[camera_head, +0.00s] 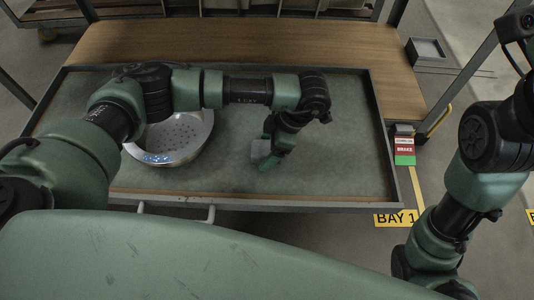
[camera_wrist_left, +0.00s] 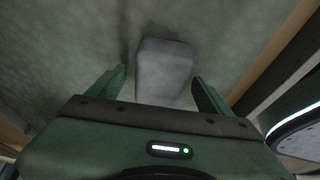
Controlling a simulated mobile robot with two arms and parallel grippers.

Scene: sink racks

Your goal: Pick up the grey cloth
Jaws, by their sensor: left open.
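The grey cloth (camera_head: 260,150) lies on the tray's green-grey surface, right of the metal bowl, and part of it is hidden behind my left gripper. In the left wrist view the cloth (camera_wrist_left: 163,70) is a folded, rounded block lying ahead and between the two fingers. My left gripper (camera_head: 268,160) points down at the cloth in the head view. Its fingers (camera_wrist_left: 160,84) are open, one on each side of the cloth's near end, with gaps showing. My right arm is at the right edge of the head view, and its gripper is not visible.
A perforated metal bowl (camera_head: 170,140) with a blue-marked item (camera_head: 157,158) sits left of the cloth, partly behind my left arm. The tray (camera_head: 386,150) has a raised dark rim. A wooden surface (camera_head: 300,45) lies behind it. A red and green brake sign (camera_head: 404,150) stands at right.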

